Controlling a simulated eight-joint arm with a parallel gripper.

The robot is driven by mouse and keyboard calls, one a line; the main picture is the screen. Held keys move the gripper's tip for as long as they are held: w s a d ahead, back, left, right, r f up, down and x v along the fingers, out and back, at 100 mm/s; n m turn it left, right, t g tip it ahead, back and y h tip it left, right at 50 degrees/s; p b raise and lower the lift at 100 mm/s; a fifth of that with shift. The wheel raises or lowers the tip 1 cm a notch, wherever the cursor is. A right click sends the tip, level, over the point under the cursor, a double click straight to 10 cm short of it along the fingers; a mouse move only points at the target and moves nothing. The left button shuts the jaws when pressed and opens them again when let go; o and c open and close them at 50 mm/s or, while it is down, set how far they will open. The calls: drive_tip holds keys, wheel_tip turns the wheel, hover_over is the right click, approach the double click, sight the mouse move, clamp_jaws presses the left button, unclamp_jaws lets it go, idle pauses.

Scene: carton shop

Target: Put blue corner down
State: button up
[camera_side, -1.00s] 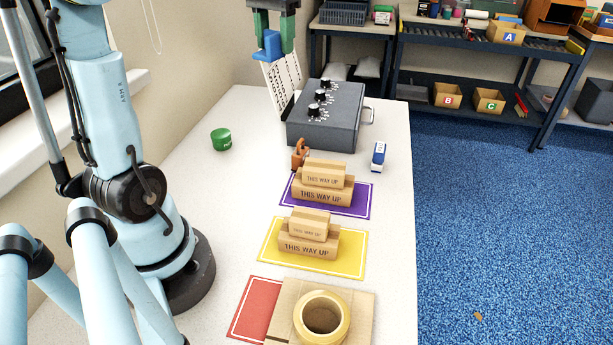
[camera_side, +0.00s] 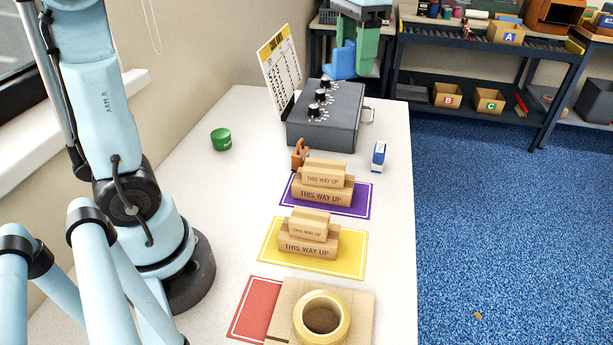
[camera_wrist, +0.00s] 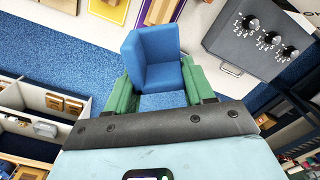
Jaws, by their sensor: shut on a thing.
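My gripper (camera_side: 357,50) is up at the back of the table, above and behind the grey box, with green fingers. It is shut on the blue corner (camera_side: 341,61), a blue piece with walls meeting at an angle. In the wrist view the blue corner (camera_wrist: 152,60) sits between the green fingers (camera_wrist: 153,92), held in the air. In the side view the fingers partly hide the piece.
The grey box with knobs (camera_side: 325,117) stands at the table's back, a card (camera_side: 281,68) behind it. Purple (camera_side: 362,200), yellow (camera_side: 350,262) and red (camera_side: 256,309) mats lie nearer, with cartons on the first two and a tape roll (camera_side: 322,316) in front. A green tin (camera_side: 221,139) stands left.

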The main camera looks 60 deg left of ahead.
drive_tip(key=s+a+f+n, duration=0.3)
drive_tip(key=s+f+n, duration=0.8)
drive_tip(key=s+f, duration=0.4)
hover_over(250, 181)
wheel_tip(250, 181, down, 8)
drive_tip(key=shift+d+f, duration=0.1)
drive_tip(key=shift+f, duration=2)
drive_tip(key=o, duration=1)
drive_tip(key=shift+f, duration=0.15)
